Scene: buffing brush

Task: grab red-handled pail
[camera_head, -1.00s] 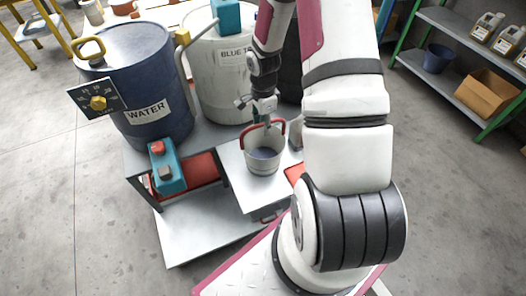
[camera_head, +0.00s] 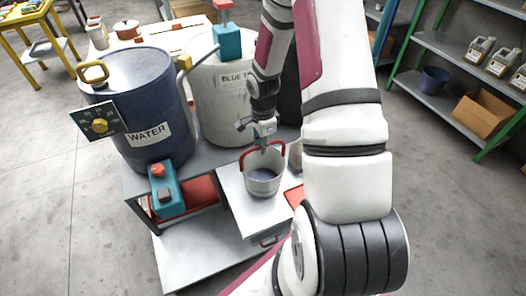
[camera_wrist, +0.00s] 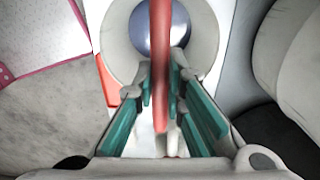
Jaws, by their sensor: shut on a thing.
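The pail (camera_head: 263,182) is a light grey bucket with a red handle (camera_head: 246,156) standing up in an arch. It is upright at the small white shelf (camera_head: 240,207) of the cart; I cannot tell whether its base touches the shelf. My gripper (camera_head: 265,147) is above the pail at the top of the handle. In the wrist view, my gripper's teal fingers (camera_wrist: 163,92) are shut on the red handle (camera_wrist: 160,45), which runs between them. The pail's rim and dark bluish inside (camera_wrist: 163,28) show beyond the fingers.
A blue WATER drum (camera_head: 148,105) and a white drum (camera_head: 225,100) stand behind the pail on the cart. A teal box with a red knob (camera_head: 165,190) is left. Shelving with jugs and a cardboard box (camera_head: 483,113) stands far right. Floor at left is clear.

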